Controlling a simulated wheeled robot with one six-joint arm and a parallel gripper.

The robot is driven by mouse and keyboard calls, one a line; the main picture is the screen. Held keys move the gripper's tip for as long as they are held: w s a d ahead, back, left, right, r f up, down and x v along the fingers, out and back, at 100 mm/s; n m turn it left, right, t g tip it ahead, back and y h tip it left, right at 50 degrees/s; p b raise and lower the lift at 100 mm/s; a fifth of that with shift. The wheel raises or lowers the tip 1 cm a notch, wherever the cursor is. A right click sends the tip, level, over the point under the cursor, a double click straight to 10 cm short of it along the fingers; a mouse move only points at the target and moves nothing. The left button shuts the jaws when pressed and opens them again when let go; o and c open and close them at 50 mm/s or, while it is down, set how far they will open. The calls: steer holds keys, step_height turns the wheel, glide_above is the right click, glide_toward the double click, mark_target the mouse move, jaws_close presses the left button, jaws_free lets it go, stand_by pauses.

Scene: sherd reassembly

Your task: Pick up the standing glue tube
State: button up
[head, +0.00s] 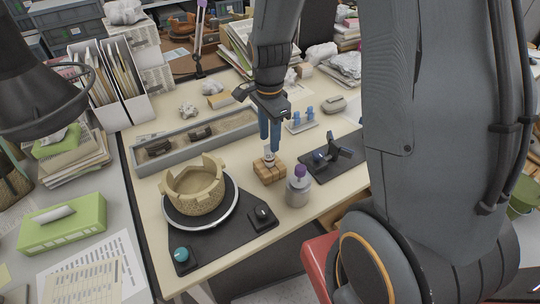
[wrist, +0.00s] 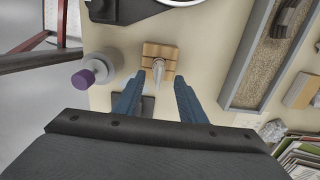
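The glue tube (head: 269,157) is small and pale and stands upright in a wooden block (head: 270,174). In the wrist view the glue tube (wrist: 158,66) rises from the wooden block (wrist: 150,50), seen from above. My gripper (head: 270,146) points down over the block, its blue fingertips close above or beside the top of the tube. In the wrist view my gripper (wrist: 158,80) is open, with one finger on each side of the tube and gaps showing on both sides. The head view does not show clearly how far down the fingers reach.
A jar with a purple top (head: 298,189) stands just right of the block. Left is a partly rebuilt bowl (head: 195,188) on a turntable. Behind lies a long sand tray (head: 180,155) with dark sherds. A black mat with a dark tool (head: 331,155) lies to the right.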

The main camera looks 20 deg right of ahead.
mark_target(270, 158)
steer(key=shift+s+f+p, duration=0.15)
steer(key=shift+f+p, duration=0.35)
steer(key=shift+f, duration=1.55)
steer(key=shift+c, duration=0.3)
steer(key=c, duration=0.8)
